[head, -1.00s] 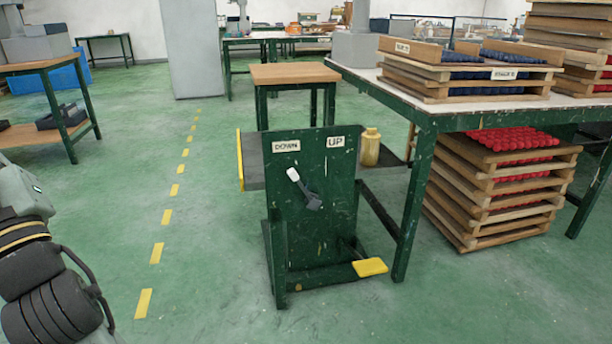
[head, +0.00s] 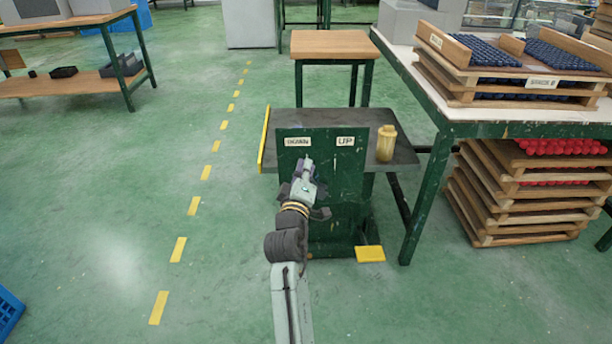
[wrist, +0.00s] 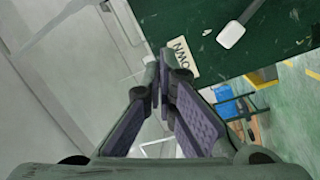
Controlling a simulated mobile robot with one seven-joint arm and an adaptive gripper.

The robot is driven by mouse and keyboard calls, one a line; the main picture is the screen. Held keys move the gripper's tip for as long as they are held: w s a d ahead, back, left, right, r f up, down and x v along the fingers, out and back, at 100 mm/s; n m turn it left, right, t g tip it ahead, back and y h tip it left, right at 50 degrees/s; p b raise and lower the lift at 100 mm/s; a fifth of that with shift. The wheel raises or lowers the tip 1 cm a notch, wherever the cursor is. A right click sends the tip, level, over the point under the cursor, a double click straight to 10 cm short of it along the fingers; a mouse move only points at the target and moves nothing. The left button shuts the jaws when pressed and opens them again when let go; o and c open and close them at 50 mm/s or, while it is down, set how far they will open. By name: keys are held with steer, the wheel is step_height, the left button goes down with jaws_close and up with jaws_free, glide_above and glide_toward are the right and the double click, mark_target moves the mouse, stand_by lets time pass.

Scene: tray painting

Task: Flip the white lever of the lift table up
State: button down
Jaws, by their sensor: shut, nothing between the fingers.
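The lift table has a dark top (head: 330,122) and a green front panel (head: 345,185) with a DOWN label (head: 297,142) on the left and an UP label (head: 346,141) on the right. My gripper (head: 308,162) is in front of the panel's left part, just below the DOWN label. In the wrist view the gripper (wrist: 164,72) is shut and empty, its tips beside the DOWN label (wrist: 182,62). The lever's white end (wrist: 231,34) shows right of the tips, apart from them. In the head view my arm hides the lever.
A yellow pedal (head: 370,254) is low at the panel's right. A yellowish bottle (head: 386,143) stands on the lift table. A workbench (head: 440,105) with trays and a stack of wooden trays (head: 500,215) are at the right.

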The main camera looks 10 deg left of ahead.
steer(key=s+a+f+n+y+p, duration=0.1)
steer(key=a+f+n, duration=0.1)
steer(key=f+n, duration=0.4)
steer(key=s+a+f+n+g+y+p, duration=0.1)
steer(key=s+a+f+n, duration=0.1)
steer(key=f+n, duration=0.5)
step_height(320, 180, down, 2)
steer(key=shift+s+a+f+y, duration=0.15)
steer(key=shift+s+a+y, duration=0.15)
steer(key=shift+a, duration=0.4)
steer(key=shift+w, duration=0.15)
